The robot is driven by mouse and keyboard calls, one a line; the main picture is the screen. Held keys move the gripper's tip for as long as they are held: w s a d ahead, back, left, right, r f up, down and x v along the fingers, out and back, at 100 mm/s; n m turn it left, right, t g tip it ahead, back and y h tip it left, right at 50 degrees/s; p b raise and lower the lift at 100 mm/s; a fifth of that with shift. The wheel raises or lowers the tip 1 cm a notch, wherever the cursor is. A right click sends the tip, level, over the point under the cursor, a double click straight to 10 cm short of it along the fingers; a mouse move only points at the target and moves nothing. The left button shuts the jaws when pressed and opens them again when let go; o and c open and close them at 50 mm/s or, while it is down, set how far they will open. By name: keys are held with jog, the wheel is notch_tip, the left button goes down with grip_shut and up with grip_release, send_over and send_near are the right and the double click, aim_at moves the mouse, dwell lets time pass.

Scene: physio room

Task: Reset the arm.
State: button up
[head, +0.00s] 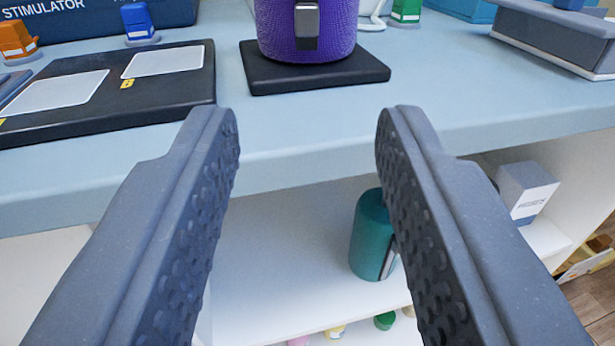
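My gripper (308,125) is open, with its two dark grey, studded fingers wide apart and nothing between them. It points toward the front edge of a light blue counter (300,135). Its fingertips appear near that edge, but I cannot tell if they touch it. The rest of my arm is out of view.
A purple cylinder (280,25) stands on a black square base (345,72) ahead. A black tray (150,105) with white panels lies left. A grey box (555,35) is at the right. A teal cylinder (370,240) and white box (525,190) stand on the shelf below.

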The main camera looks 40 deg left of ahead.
jog(key=w+d+r+t+h, duration=0.1)
jog(key=w+d+r+h, duration=0.2)
jog(key=r, duration=0.5)
jog(key=w+d+r+h, duration=0.1)
jog(key=w+r+h, duration=0.2)
jog(key=w+r, duration=0.3)
jog(key=w+d+r+t+h, duration=0.1)
jog(key=w+d+r+h, duration=0.2)
jog(key=r, duration=0.6)
notch_tip(320, 180, up, 13)
jog(key=s+a+m+h, duration=0.1)
jog(key=a+m+h, duration=0.1)
jog(key=m+h, duration=0.15)
jog(key=s+a+r+m+h, duration=0.1)
jog(key=s+a+r+m, duration=0.15)
jog(key=s+r, duration=0.4)
jog(key=s+a+r+m+h, duration=0.1)
jog(key=s+a+r, duration=0.3)
jog(key=r, duration=0.6)
jog(key=s+a+r+y, duration=0.1)
jog(key=s+a+r, duration=0.2)
jog(key=s, duration=0.3)
jog(key=s+a+r+y, duration=0.2)
jog(key=s+a+r, duration=0.2)
jog(key=s+a, duration=0.2)
jog(key=shift+s+r+m+g, duration=0.15)
jog(key=shift+s+m+g, duration=0.2)
jog(key=shift+s, duration=0.45)
